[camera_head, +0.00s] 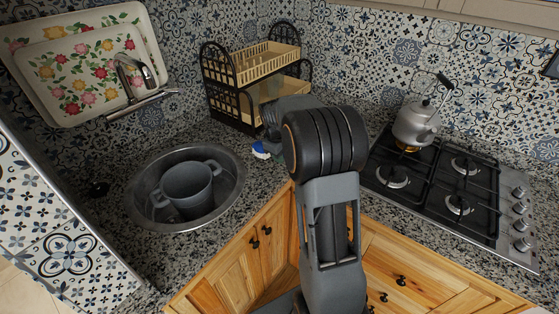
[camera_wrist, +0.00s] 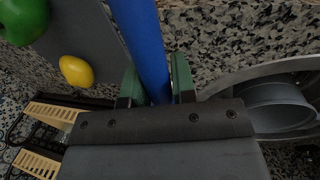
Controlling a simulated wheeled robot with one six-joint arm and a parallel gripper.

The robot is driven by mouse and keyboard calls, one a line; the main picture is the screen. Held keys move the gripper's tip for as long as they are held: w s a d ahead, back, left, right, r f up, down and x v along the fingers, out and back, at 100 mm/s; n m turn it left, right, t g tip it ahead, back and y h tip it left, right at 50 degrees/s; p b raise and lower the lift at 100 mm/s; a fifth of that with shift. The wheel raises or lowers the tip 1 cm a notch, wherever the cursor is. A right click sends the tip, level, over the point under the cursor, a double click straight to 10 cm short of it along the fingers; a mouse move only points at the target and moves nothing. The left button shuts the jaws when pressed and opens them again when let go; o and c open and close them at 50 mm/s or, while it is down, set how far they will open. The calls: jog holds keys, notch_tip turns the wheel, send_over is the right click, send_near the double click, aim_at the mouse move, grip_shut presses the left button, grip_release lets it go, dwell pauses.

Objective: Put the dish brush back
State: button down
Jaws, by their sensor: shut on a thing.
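The dish brush shows as a long blue handle (camera_wrist: 144,45) in the wrist view, running up out of the picture from between the green finger pads. My gripper (camera_wrist: 156,84) is shut on this handle. The brush's bristle end is out of the wrist view. In the head view my arm hides most of the gripper, which is over the counter between the sink and the hob. A small blue and white thing (camera_head: 262,150) shows just left of the arm there; I cannot tell if it is part of the brush.
A sink (camera_head: 135,200) holding a grey pot (camera_head: 187,188) is on the left. A dish rack (camera_head: 235,90) stands in the corner. A hob (camera_head: 415,185) with a kettle (camera_head: 416,122) is on the right. The wrist view shows a lemon (camera_wrist: 76,71) and a green fruit (camera_wrist: 22,18).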

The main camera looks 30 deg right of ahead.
jog(key=shift+w+d+f, duration=0.2)
jog(key=shift+w+f, duration=0.65)
jog(key=shift+f, duration=0.25)
jog(key=shift+a+x, duration=0.15)
jog(key=shift+x, duration=0.55)
jog(key=shift+a+x, duration=0.1)
jog(key=shift+x, duration=0.6)
jog(key=shift+s+f, duration=0.1)
jog(key=shift+f, duration=0.15)
jog(key=c, duration=0.9)
grip_release()
jog(key=shift+c, duration=0.2)
jog(key=v, duration=1.1)
jog(key=s+a+m+t+y, duration=0.1)
jog(key=s+a+m, duration=0.1)
jog(key=s+a, duration=0.5)
jog(key=s+a+m+t+y, duration=0.1)
jog(key=s+a, duration=0.5)
jog(key=s, duration=0.9)
jog(key=shift+a+r+m+t, duration=0.35)
jog(key=shift+r+m+t, duration=0.15)
jog(key=shift+m, duration=0.6)
